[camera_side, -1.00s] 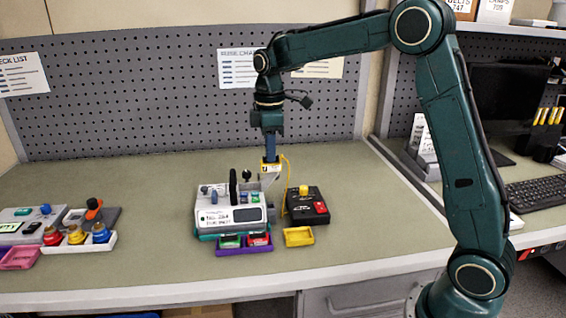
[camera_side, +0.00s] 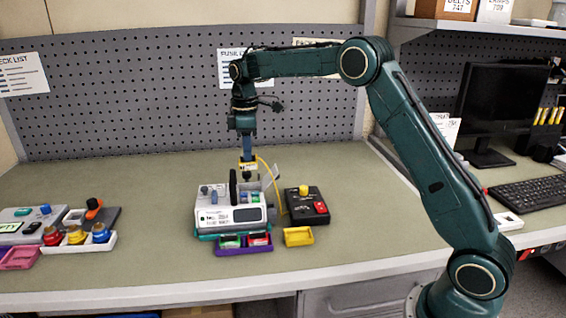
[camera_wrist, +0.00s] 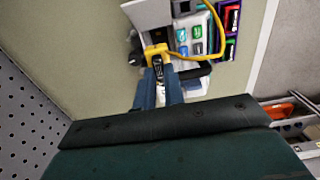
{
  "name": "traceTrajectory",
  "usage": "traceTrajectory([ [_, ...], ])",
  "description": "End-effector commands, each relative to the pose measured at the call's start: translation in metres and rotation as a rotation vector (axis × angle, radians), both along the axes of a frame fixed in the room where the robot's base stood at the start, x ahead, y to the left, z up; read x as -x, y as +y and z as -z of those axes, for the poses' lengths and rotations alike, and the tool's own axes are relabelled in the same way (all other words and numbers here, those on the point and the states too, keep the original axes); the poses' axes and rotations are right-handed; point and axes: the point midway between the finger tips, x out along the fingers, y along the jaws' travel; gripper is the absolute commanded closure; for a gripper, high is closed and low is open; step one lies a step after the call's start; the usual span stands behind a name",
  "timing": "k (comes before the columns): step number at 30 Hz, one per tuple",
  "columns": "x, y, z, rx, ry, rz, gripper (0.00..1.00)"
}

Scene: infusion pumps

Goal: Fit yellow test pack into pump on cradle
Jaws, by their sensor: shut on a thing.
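My gripper (camera_side: 248,158) is shut on the yellow test pack (camera_side: 248,166) and points down over the back of the pump. The pack has a yellow cable that runs down to the right. The pump (camera_side: 212,220) is a pale grey box with a label window, on a teal cradle (camera_side: 206,237). In the wrist view the yellow pack (camera_wrist: 157,49) sits at the tips of my gripper (camera_wrist: 160,72), beside a dark opening in the pump and the raised white lid (camera_wrist: 148,13). I cannot tell whether the pack touches the pump.
A purple tray (camera_side: 243,250) with green and red packs stands in front of the pump. An empty yellow tray (camera_side: 299,236) and a black box (camera_side: 307,207) with a red button are to the right. A black handle (camera_side: 233,188) rises from the pump.

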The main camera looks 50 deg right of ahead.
Motion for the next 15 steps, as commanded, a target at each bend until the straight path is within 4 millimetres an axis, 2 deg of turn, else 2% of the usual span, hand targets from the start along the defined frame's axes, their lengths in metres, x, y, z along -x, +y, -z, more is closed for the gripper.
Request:
traceTrajectory([
  [6,0.000,0.000,0.022,0.000,0.001,0.000,1.00],
  [15,0.000,0.000,0.031,0.000,-0.001,0.000,1.00],
])
